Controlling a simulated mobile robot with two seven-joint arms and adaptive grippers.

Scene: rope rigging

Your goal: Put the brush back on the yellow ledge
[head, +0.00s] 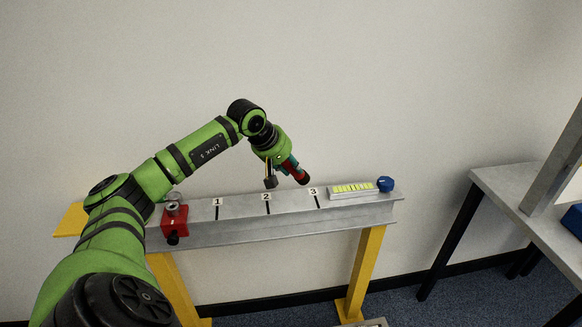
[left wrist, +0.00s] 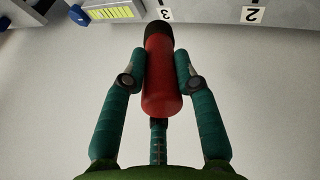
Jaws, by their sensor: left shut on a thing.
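My left gripper (head: 297,171) is above the grey beam, between marks 2 and 3. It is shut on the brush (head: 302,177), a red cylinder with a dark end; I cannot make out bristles. In the left wrist view my gripper's teal fingers (left wrist: 161,62) press on both sides of the brush (left wrist: 161,90), its dark end away from the palm. It looks clear of the beam. The yellow ledge (head: 69,220) appears to be the flat yellow plate at the beam's left end, partly covered by my left arm. My right gripper is not in view.
The grey beam (head: 240,236) stands on yellow legs. A red block (head: 174,222) sits at its left. A panel with a yellow-green strip (head: 352,189) and a blue knob (head: 386,184) are at its right. A grey table (head: 510,190) stands farther right.

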